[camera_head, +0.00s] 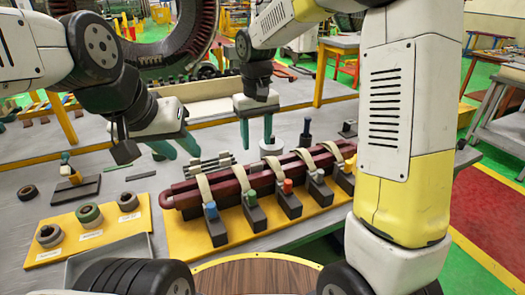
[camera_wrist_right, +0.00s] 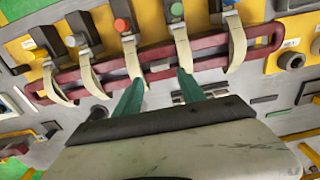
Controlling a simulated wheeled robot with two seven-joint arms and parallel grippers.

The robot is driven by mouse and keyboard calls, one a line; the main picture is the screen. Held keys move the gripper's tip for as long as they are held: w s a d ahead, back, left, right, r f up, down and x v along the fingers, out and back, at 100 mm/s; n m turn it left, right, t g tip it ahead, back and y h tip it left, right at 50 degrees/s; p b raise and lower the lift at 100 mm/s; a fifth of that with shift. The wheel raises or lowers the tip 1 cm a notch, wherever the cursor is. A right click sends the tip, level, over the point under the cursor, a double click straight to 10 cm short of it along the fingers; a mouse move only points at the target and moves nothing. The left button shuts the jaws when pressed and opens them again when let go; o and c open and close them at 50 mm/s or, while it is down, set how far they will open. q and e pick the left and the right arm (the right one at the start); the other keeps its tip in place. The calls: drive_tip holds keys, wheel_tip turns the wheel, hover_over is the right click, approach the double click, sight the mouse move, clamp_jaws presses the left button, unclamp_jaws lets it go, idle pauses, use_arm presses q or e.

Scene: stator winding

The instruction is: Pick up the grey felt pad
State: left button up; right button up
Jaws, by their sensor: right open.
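I cannot identify the grey felt pad with certainty. A flat dark grey piece (camera_head: 75,191) lies at the left of the bench, with a small yellow-based tool on or behind it. My right gripper (camera_head: 257,138) is open and empty above the bench, behind the maroon coil (camera_head: 240,184). In the right wrist view its green fingers (camera_wrist_right: 160,88) are apart, with the coil (camera_wrist_right: 208,63) beyond their tips. My left gripper (camera_head: 178,151) is open, its green fingers apart over the bench left of the coil. Nothing shows between them.
Cream straps and clamps with coloured knobs hold the coil on a yellow board (camera_head: 185,243). Another yellow board (camera_head: 130,232) with several rings is at the left. A grey tray (camera_head: 112,258) lies in front.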

sight(257, 170)
drive_tip(key=shift+w+a+f, duration=0.1)
drive_tip(key=shift+w+f, duration=0.25)
drive_tip(key=shift+f, duration=0.35)
drive_tip(key=f, duration=0.7)
drive_tip(key=shift+w+a, duration=0.1)
drive_tip(key=shift+w, duration=0.2)
drive_tip(key=shift+r, duration=0.1)
clamp_jaws()
